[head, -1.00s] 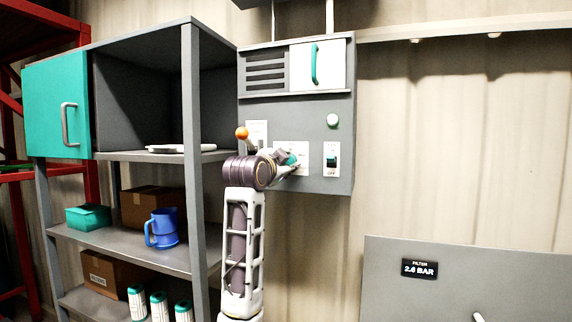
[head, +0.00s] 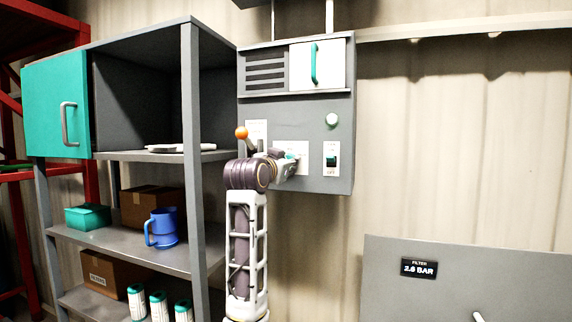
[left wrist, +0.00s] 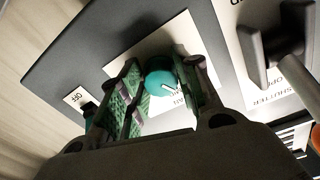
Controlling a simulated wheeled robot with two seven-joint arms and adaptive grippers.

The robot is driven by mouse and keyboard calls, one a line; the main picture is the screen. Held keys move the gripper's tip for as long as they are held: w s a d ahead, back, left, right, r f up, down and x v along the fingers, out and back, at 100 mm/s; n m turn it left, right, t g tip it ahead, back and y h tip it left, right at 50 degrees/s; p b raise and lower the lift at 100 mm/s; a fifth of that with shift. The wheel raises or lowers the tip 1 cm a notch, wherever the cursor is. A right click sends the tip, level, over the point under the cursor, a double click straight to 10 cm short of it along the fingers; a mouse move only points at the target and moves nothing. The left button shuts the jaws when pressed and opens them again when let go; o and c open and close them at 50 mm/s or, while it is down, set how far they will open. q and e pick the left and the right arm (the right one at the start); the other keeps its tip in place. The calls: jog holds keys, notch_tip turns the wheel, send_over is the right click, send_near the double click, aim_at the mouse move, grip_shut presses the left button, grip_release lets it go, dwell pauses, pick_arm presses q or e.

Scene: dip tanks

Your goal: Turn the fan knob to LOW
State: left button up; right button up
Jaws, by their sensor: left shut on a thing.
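The fan knob (left wrist: 160,83) is a round teal knob with a white pointer mark, on a white label plate in the left wrist view. The plate's lettering is partly covered, so I cannot read which setting the pointer marks. My left gripper (left wrist: 163,95) is shut on the knob, with a green-padded finger on each side. In the head view my left gripper (head: 287,166) is at the front of the grey control box (head: 310,110) and mostly hides the knob. My right gripper is not in view.
A shutter lever with an orange ball (head: 241,132) stands left of my gripper. A teal switch (head: 331,161) and a pale green button (head: 332,120) are on its right. A shelf unit (head: 190,100) stands at the left, close to my arm.

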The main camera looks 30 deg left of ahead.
pick_arm(q)
jog(key=n, duration=0.6)
jog(key=shift+d, duration=0.1)
jog(key=shift+n, duration=0.3)
jog(key=o, duration=1)
jog(key=shift+o, duration=0.2)
jog(key=shift+s, duration=0.1)
jog(key=s+d, duration=0.2)
jog(key=s, duration=0.9)
jog(key=shift+s+d+f, duration=0.25)
jog(key=shift+d, duration=0.05)
